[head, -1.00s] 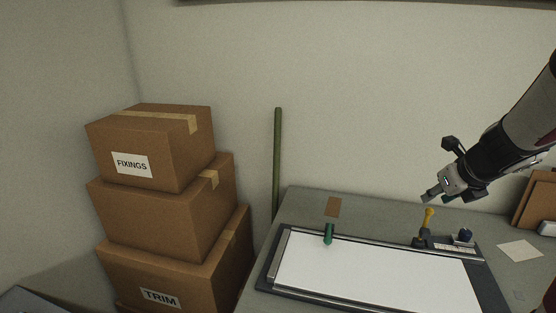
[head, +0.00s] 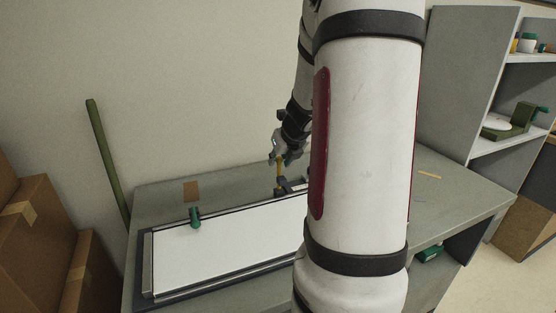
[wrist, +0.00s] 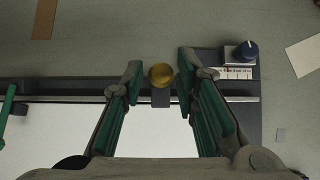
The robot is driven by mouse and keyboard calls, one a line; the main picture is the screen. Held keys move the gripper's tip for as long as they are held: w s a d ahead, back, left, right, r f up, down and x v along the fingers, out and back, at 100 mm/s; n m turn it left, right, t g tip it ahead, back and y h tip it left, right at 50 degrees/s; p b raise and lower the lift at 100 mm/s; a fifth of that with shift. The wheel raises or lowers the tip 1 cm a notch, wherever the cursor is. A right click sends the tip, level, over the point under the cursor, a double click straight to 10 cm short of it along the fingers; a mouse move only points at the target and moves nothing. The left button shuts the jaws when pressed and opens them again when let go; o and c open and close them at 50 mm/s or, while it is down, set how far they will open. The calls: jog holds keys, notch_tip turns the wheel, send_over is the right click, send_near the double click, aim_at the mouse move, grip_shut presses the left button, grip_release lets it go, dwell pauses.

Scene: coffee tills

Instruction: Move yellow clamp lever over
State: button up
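The yellow clamp lever (head: 280,175) stands upright at the back edge of the framed white board (head: 225,245). In the wrist view its round yellow knob (wrist: 161,74) lies between the two fingertips of my gripper (wrist: 160,75), with a small gap on each side. My gripper (head: 284,154) is open and at the lever's top in the head view. The dark clamp base is partly hidden below the knob. My arm hides the board's right end in the head view.
A green handle (head: 195,217) sits on the board's back rail at the left. A dark blue knob (wrist: 247,50) with a scale stands right of the lever. A brown card (head: 191,191) lies behind the board. Shelves (head: 500,80) stand at the right.

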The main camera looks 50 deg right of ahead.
jog(key=shift+s+r, duration=0.1)
jog(key=shift+r, duration=0.15)
jog(key=c, duration=0.4)
jog(key=shift+s+a+f+b, duration=0.2)
jog(key=shift+s+a+b, duration=0.2)
jog(key=shift+s, duration=0.3)
jog(key=shift+s+a+f+b, duration=0.15)
jog(key=shift+s+a+b, duration=0.25)
jog(key=shift+s, duration=0.25)
jog(key=shift+o, duration=0.2)
jog(key=shift+s+a+f+b, duration=0.35)
jog(key=shift+s+b, duration=0.2)
jog(key=shift+s, duration=0.05)
jog(key=shift+s+a+f+b, duration=0.35)
jog(key=shift+s+b, duration=0.15)
jog(key=shift+s, duration=0.05)
